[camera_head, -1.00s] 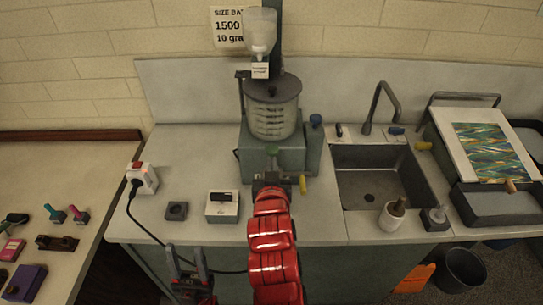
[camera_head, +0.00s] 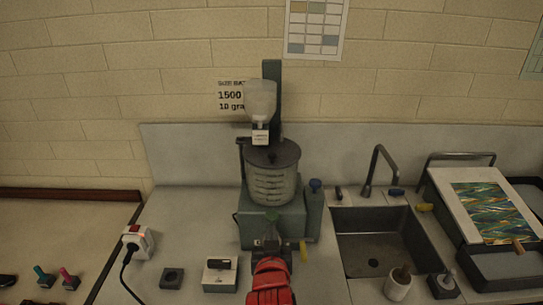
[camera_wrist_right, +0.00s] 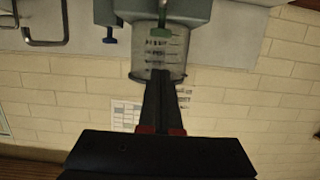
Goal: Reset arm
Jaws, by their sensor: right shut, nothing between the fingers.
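My right arm, red, reaches in from the bottom of the head view. Its dark gripper (camera_head: 268,245) is in front of the lower part of the green mixing machine (camera_head: 262,212). In the right wrist view the two black fingers (camera_wrist_right: 162,78) lie together with nothing between them, pointing at the machine's clear vessel (camera_wrist_right: 143,57). Whether the fingertips touch the machine cannot be told. My left gripper is not in view.
A sink (camera_head: 378,245) with a tap is right of the machine, with a pestle in a pot (camera_head: 398,288) in front. A tilted marbling tray (camera_head: 455,215) stands far right. A power socket (camera_head: 138,242) and a white switch box (camera_head: 219,276) are left.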

